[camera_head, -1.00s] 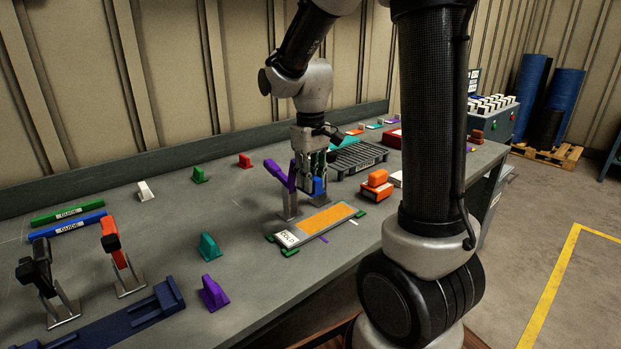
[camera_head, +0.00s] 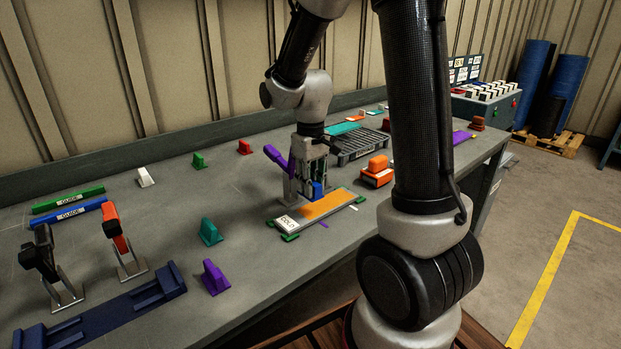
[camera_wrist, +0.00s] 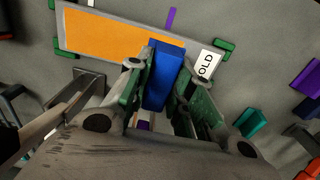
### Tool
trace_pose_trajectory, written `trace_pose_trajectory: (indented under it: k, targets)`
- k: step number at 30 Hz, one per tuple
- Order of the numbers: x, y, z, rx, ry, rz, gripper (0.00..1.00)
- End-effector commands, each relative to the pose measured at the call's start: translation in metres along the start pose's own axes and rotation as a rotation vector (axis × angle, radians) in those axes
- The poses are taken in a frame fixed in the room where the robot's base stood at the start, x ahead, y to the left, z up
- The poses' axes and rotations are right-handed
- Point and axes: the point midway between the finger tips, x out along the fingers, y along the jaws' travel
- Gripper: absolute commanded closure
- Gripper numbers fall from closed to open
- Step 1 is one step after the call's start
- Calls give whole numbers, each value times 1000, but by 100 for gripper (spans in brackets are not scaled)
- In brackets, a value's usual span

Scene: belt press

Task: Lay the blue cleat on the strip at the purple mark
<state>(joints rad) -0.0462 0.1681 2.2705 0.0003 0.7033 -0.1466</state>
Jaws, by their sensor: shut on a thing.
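My gripper (camera_head: 314,188) is shut on the blue cleat (camera_head: 318,190), which also shows between the fingers in the wrist view (camera_wrist: 163,82). The strip (camera_head: 340,207) is a flat grey plate with an orange panel and a white label end. The cleat is at the strip's back edge in the head view. In the wrist view its end overlaps the strip (camera_wrist: 190,58) between the orange panel and the label; I cannot tell if it touches. The purple mark (camera_head: 295,224) lies on the bench at the strip's front edge, and shows beyond the strip in the wrist view (camera_wrist: 171,18).
A purple-handled clamp (camera_head: 276,157) stands close to the left of my gripper. Green corner pieces (camera_head: 290,238) sit at the strip. Teal (camera_head: 210,232) and purple (camera_head: 214,277) cleats stand left. Orange blocks (camera_head: 377,172) and a dark grate (camera_head: 358,146) are to the right.

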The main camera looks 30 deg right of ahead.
Motion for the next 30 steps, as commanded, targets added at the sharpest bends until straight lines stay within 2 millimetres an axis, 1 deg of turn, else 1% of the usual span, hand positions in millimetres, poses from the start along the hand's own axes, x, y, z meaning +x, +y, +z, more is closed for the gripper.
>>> trace_pose_trajectory:
  k: [17, 25, 30]
  targets:
    - [1, 0, 0, 0, 0, 0, 100]
    - [6, 0, 0, 0, 0, 0, 100]
    - [6, 0, 0, 0, 0, 0, 100]
